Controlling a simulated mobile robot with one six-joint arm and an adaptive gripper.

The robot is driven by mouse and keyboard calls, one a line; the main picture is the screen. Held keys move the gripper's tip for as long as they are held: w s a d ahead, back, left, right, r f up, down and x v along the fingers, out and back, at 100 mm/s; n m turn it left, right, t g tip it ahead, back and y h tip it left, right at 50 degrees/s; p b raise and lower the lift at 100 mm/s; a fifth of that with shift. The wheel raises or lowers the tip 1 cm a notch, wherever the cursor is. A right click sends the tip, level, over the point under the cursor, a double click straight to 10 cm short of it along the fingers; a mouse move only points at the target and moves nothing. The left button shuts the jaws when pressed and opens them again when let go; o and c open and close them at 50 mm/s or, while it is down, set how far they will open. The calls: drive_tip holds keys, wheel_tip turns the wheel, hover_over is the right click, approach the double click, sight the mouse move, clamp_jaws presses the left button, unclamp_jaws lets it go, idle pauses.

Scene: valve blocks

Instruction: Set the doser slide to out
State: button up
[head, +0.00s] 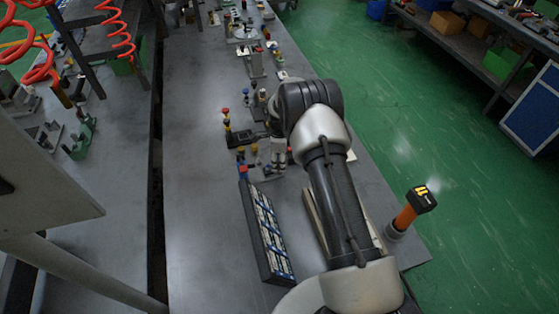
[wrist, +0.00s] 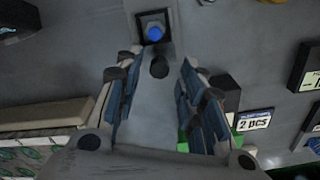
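In the wrist view my gripper (wrist: 158,64) is open, with one finger on each side and nothing held. A dark round knob (wrist: 159,67) shows between the fingertips. Just beyond it is a grey fixture (wrist: 175,28) with a blue knob (wrist: 154,33) in a dark square recess. I cannot tell for sure which part is the doser slide or how it is set. In the head view my arm covers much of this area, and the gripper cannot be made out clearly there.
An orange and black tool (head: 405,211) stands at the right edge. The wrist view shows a "2 pcs" label (wrist: 254,120) and a beige bar (wrist: 45,112).

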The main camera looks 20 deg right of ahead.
wheel_tip(320, 180, up, 12)
idle(0.6)
idle(0.4)
